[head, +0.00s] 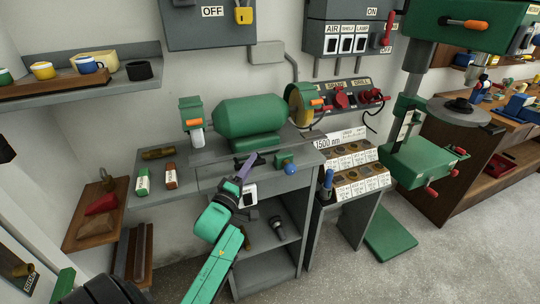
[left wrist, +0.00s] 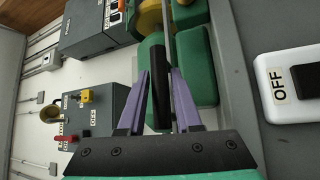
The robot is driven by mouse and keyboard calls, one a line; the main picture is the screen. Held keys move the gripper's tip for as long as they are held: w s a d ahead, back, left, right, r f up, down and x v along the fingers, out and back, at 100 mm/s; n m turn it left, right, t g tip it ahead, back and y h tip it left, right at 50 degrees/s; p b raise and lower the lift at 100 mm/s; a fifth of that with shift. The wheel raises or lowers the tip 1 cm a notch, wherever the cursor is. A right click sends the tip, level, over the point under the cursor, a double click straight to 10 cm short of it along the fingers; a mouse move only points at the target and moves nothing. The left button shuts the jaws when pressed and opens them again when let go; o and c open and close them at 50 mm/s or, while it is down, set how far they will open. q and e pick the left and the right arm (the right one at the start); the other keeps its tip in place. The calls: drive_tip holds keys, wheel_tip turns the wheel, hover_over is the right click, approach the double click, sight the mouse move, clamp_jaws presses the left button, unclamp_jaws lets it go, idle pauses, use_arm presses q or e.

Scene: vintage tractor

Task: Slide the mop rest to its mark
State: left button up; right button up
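The green polishing machine (head: 250,112) stands on the grey bench with a yellow mop wheel (head: 302,103) at its right end. A green block with a blue knob (head: 290,168) sits at the bench's front edge, below the wheel. My left gripper (head: 246,166) is at the front edge, left of that block. My right gripper is not in view.
A white OFF switch (left wrist: 290,85) is beside my left gripper. A label rack (head: 352,165) and a green drill press (head: 428,160) are to the right.

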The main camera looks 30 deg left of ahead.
use_arm(q)
clamp_jaws()
drive_tip(key=shift+a, duration=0.1)
drive_tip(key=shift+w+a, duration=0.1)
drive_tip(key=shift+w, duration=0.05)
drive_tip(key=shift+w+a, duration=0.25)
drive_tip(key=shift+a, duration=0.2)
drive_tip(key=o, duration=0.6)
unclamp_jaws()
